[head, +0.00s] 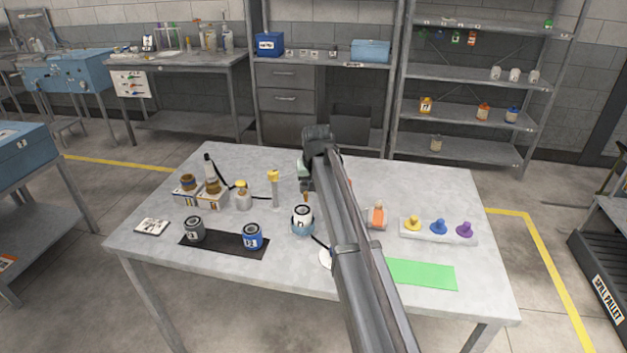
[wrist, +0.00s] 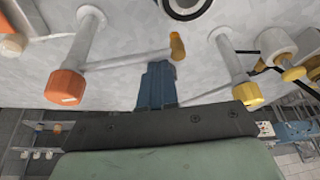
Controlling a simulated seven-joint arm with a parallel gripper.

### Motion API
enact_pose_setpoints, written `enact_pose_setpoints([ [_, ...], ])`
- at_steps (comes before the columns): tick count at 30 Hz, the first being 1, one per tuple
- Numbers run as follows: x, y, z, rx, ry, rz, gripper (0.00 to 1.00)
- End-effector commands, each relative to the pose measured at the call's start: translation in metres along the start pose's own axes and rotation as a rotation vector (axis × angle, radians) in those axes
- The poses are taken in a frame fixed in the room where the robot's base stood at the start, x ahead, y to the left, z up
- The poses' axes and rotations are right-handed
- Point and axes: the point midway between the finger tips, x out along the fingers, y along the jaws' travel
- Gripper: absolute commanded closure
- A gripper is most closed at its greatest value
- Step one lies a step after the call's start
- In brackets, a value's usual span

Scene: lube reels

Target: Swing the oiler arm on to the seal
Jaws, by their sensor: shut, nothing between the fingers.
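The oiler arm (wrist: 125,60) is a pale bar in the wrist view, running from an orange-capped post (wrist: 68,85) to an amber tip (wrist: 177,46). My gripper (wrist: 157,68) is shut and empty, its blue fingertips close beside the bar near the tip; I cannot tell if they touch. My own arm hides the orange-capped post there. Part of a round ring (wrist: 190,8) shows at the wrist view's top edge. I cannot identify the seal for certain.
A yellow-capped post (head: 274,190) stands left of the oiler tip, also in the wrist view (wrist: 235,70). Grey and blue cans (head: 252,237) stand on a black mat. Coloured plugs (head: 438,227) sit on a white block at right. The green sheet (head: 421,274) is bare.

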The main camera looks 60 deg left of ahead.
Motion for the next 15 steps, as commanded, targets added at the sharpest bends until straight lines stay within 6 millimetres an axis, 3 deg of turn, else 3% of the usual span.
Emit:
enact_pose_setpoints([
  [15, -0.009, 0.001, 0.024, -0.005, -0.001, -0.001, 1.0],
])
